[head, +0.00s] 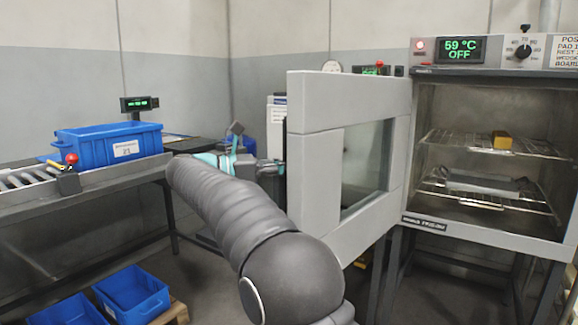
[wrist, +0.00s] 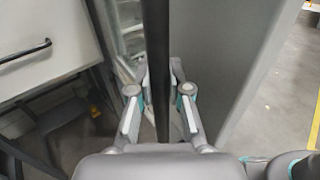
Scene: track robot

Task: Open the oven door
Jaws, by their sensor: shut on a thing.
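The grey oven door (head: 312,190) with its glass window stands swung wide open in the head view, hinged at the left of the oven (head: 485,225). My gripper (head: 272,168) is at the door's far left edge, partly hidden by my arm. In the wrist view, my gripper (wrist: 160,88) is shut on the dark vertical door handle (wrist: 156,35). The door's grey face (wrist: 205,60) fills the middle right there.
A table with a roller track (head: 40,175) and a blue bin (head: 110,143) stands at the left. Blue crates (head: 130,293) sit low at the lower left. The oven panel display (head: 460,49) reads 59 °C OFF. Bare floor (wrist: 285,110) shows at right in the wrist view.

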